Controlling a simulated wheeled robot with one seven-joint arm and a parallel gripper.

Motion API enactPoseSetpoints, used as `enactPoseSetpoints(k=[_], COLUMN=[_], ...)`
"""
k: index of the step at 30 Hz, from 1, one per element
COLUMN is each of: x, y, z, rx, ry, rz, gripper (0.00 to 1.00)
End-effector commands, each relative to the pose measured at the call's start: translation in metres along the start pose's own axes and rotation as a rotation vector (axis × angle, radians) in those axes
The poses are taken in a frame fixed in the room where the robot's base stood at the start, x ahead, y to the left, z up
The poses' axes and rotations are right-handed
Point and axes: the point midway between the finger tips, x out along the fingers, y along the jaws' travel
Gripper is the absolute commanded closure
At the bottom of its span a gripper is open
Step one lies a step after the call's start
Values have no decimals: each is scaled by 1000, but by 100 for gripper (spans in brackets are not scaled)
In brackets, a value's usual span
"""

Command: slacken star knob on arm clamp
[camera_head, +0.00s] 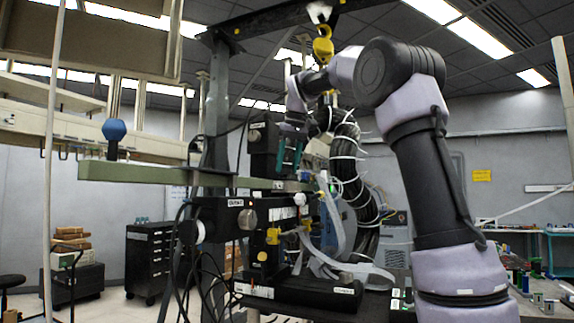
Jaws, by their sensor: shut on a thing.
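My gripper (289,158) hangs in the middle of the camera_head view with its teal fingers pointing down. It is beside a black clamp block (262,140) on the long green beam (140,174). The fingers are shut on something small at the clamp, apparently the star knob. The fingers hide it, so its shape and angle cannot be made out. A pale knob (300,199) shows just below the fingertips, and a blue knob (114,130) stands on the beam at the left.
A yellow hoist hook (323,46) and a thick black cable bundle (352,165) are close behind and right of my gripper. Loose black cables hang below the beam. A dark drawer cabinet (150,262) stands on the floor at the left, with open floor around it.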

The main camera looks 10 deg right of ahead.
Motion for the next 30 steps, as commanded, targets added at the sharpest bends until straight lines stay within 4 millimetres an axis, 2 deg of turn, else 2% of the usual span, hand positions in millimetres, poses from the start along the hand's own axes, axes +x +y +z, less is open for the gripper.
enactPoseSetpoints(k=[30], x=[2], y=[13], z=[-6], rx=[-861], ry=[2], rz=[-358], gripper=[100])
